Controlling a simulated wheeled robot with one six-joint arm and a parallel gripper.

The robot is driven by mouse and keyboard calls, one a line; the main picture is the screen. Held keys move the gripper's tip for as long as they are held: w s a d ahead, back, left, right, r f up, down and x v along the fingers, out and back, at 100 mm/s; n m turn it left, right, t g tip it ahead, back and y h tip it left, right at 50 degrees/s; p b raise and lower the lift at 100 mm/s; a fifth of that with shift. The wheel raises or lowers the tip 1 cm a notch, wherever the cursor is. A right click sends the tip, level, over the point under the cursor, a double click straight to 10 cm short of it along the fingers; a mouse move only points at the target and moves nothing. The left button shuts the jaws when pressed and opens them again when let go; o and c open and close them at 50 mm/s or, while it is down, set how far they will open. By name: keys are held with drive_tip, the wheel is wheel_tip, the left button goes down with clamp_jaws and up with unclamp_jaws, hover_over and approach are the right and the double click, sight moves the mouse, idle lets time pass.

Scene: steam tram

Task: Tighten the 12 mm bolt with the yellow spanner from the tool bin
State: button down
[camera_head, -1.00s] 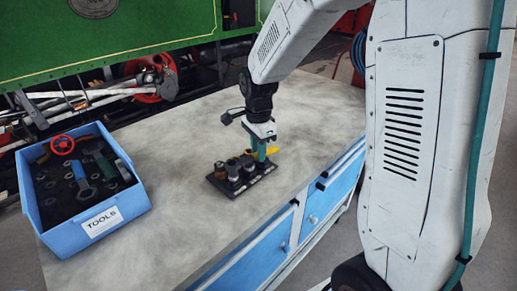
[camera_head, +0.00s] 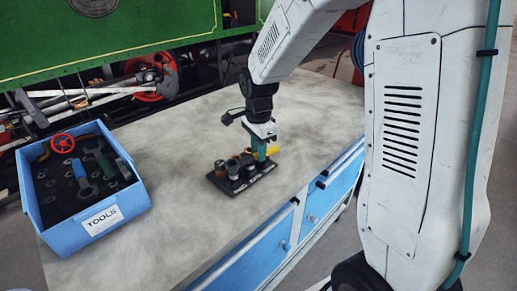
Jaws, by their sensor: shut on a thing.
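A black board (camera_head: 228,190) with several bolts and small labels lies on the workbench. I cannot read the labels, so I cannot tell which bolt is the 12 mm one. My gripper (camera_head: 261,155) points down at the right end of the board. It is shut on the yellow spanner (camera_head: 273,151), of which a short yellow part shows to the right of the fingers. The spanner's head and whatever it touches are hidden. The blue tool bin (camera_head: 75,237), marked TOOLS, stands on the left of the bench.
The bin holds a red wheel-shaped thing (camera_head: 63,143), a blue-handled tool (camera_head: 80,172) and other tools. The grey bench top (camera_head: 185,150) is clear between bin and board. A green tram side (camera_head: 120,45) stands behind the bench. Blue drawers (camera_head: 322,203) are below its edge.

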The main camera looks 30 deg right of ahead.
drive_tip(key=shift+s+f, duration=0.15)
drive_tip(key=shift+f, duration=0.55)
drive_tip(key=shift+s+f, duration=0.1)
drive_tip(key=shift+f, duration=0.15)
idle(0.5)
drive_tip(key=shift+r, duration=0.55)
drive_tip(key=shift+w+r, duration=0.15)
drive_tip(key=shift+r, duration=0.65)
drive_tip(key=shift+w+r, duration=0.1)
drive_tip(key=shift+r, duration=0.65)
